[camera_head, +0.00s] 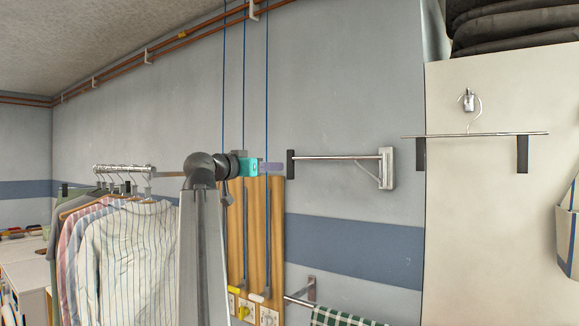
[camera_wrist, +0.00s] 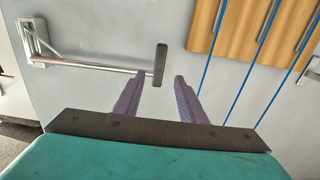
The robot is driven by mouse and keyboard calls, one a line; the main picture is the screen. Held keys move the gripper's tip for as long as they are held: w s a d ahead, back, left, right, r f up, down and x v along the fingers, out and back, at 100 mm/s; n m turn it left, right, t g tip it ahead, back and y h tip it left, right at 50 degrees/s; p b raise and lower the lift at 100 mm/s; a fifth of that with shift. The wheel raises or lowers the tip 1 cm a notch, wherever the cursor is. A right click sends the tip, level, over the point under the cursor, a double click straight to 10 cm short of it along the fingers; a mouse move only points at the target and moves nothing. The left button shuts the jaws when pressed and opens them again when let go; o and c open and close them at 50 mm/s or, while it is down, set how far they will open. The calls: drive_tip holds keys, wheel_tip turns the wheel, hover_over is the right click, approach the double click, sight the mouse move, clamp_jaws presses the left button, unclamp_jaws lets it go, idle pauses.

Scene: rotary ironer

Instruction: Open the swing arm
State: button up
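The swing arm (camera_head: 338,157) is a thin metal bar on a pale wall bracket (camera_head: 388,168), with a dark block at its free left end (camera_head: 290,164). It lies nearly along the grey wall. My gripper (camera_head: 272,168), teal with purple fingers, is just left of that dark block. In the wrist view the swing arm (camera_wrist: 95,65) runs from its bracket at upper left to the dark block (camera_wrist: 160,64). My open gripper (camera_wrist: 159,77) has its two fingers apart, with the block just beyond the gap between the tips. I see no contact with the block.
A wooden board (camera_head: 256,230) with blue cords (camera_head: 266,90) hangs behind my gripper. Striped shirts (camera_head: 125,250) hang on a rail at left. A lower rail (camera_head: 300,298) bears a green checked cloth (camera_head: 340,317). A clamp hanger (camera_head: 475,135) hangs at right. Wall around the bar is clear.

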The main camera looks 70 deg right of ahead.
sight(289, 165)
drive_tip(key=p+x, duration=0.3)
drive_tip(key=x, duration=0.7)
drive_tip(key=shift+s+d+r+p, duration=0.1)
drive_tip(key=shift+d+p, duration=0.2)
drive_tip(key=shift+p, duration=0.05)
drive_tip(key=shift+s+d, duration=0.15)
drive_tip(key=shift+d, duration=0.5)
